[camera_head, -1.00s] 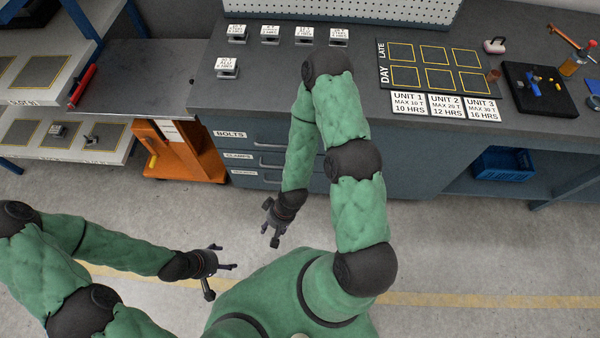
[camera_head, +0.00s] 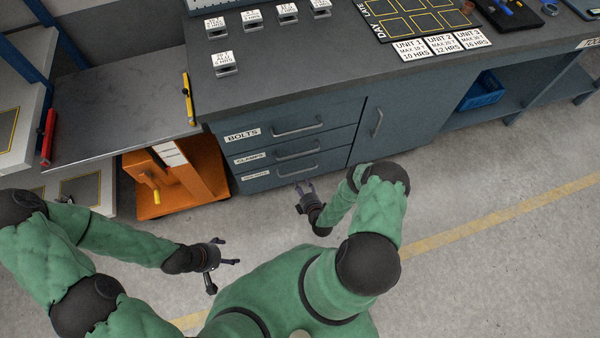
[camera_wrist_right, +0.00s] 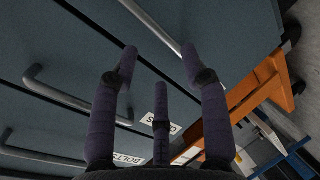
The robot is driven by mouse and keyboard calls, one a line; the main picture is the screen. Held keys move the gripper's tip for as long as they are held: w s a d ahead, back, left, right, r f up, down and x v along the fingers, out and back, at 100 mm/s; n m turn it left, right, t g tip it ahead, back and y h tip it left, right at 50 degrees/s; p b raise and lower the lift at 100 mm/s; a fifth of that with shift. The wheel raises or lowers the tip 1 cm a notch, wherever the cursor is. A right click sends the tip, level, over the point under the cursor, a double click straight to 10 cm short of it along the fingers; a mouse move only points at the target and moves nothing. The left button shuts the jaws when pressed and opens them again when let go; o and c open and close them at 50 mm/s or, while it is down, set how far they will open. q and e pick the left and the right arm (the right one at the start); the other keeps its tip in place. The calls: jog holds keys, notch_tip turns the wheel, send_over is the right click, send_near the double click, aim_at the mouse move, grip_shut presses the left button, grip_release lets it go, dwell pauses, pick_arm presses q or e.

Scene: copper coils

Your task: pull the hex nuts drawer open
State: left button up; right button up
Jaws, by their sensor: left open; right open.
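The bottom drawer (camera_head: 275,178) of the blue-grey bench has a small label (camera_head: 256,176) too small to read, under the BOLTS and CLAMPS drawers; it looks shut. Its bar handle (camera_head: 297,173) is in plain view. My right gripper (camera_head: 305,188) is open and empty, just in front of and below that handle. In the right wrist view, the spread fingers (camera_wrist_right: 159,62) point at the drawer fronts, with the bottom handle (camera_wrist_right: 150,22) beyond the fingertips. I cannot tell whether they touch it. My left gripper (camera_head: 224,262) is open and empty over the floor.
The CLAMPS handle (camera_head: 297,149) and BOLTS handle (camera_head: 298,127) sit above. A cupboard door (camera_head: 385,125) is right of the drawers. An orange cart (camera_head: 180,175) stands to the left. The floor (camera_head: 470,210) to the right is clear.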

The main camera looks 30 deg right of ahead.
aim_at(300, 171)
jog(key=shift+w+d+f+n+t+h+b, duration=0.2)
jog(key=shift+w+d+f+n+b, duration=0.35)
jog(key=shift+w, duration=0.85)
jog(key=shift+w+d+f+n+t+h+b, duration=0.15)
jog(key=shift+w+d+f+b, duration=0.25)
jog(key=shift+w+d+b, duration=0.75)
jog(key=shift+w+d+f+n+t+h+b, duration=0.3)
jog(key=shift+w+f+b, duration=0.2)
jog(key=shift+w, duration=1.15)
grip_shut()
